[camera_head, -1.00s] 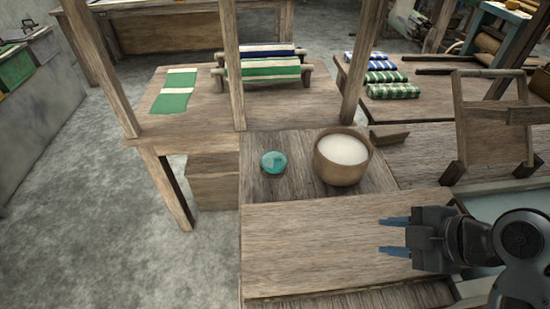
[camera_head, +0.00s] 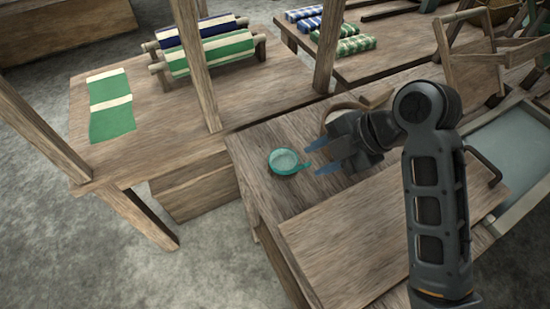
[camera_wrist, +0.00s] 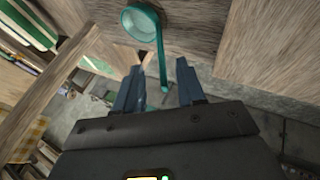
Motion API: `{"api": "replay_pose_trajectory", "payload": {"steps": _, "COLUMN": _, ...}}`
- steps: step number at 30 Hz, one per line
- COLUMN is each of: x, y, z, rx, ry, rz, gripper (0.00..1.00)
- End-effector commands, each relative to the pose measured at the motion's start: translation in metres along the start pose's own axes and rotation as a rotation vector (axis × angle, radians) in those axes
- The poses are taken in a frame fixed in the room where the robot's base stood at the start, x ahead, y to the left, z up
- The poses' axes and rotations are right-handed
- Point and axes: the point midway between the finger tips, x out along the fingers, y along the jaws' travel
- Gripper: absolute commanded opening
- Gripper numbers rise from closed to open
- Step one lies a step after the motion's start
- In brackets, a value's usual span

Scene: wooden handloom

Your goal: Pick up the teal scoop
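The teal scoop (camera_head: 284,161) lies on the wooden bench top with its round cup to the left in the head view. It also shows in the wrist view (camera_wrist: 142,24), where its long thin handle runs down between my fingers. My gripper (camera_head: 312,158) is open, its two blue fingers pointing left toward the scoop from the handle side. In the wrist view my gripper (camera_wrist: 160,66) has a clear gap on both sides of the handle. I cannot tell whether the fingers are level with the handle or above it.
A wooden bowl (camera_head: 335,112) stands behind my gripper, mostly hidden by it. A raised wooden board (camera_head: 340,240) lies in front of the scoop. A loom post (camera_head: 195,65) rises behind, near rolls of green and blue striped cloth (camera_head: 220,54).

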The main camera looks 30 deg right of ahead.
Motion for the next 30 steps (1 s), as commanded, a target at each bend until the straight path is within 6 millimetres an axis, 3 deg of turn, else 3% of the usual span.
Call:
{"api": "replay_pose_trajectory", "payload": {"steps": 16, "x": 0.064, "y": -0.001, "z": -0.002, "rx": 0.001, "ry": 0.000, "rz": -0.002, "gripper": 0.39}}
{"api": "replay_pose_trajectory", "payload": {"steps": 25, "x": 0.068, "y": -0.001, "z": -0.002, "rx": 0.000, "ry": -0.001, "rz": -0.001, "gripper": 0.38}}
{"api": "replay_pose_trajectory", "payload": {"steps": 30, "x": 0.068, "y": -0.001, "z": -0.002, "rx": 0.000, "ry": -0.001, "rz": -0.001, "gripper": 0.22}}
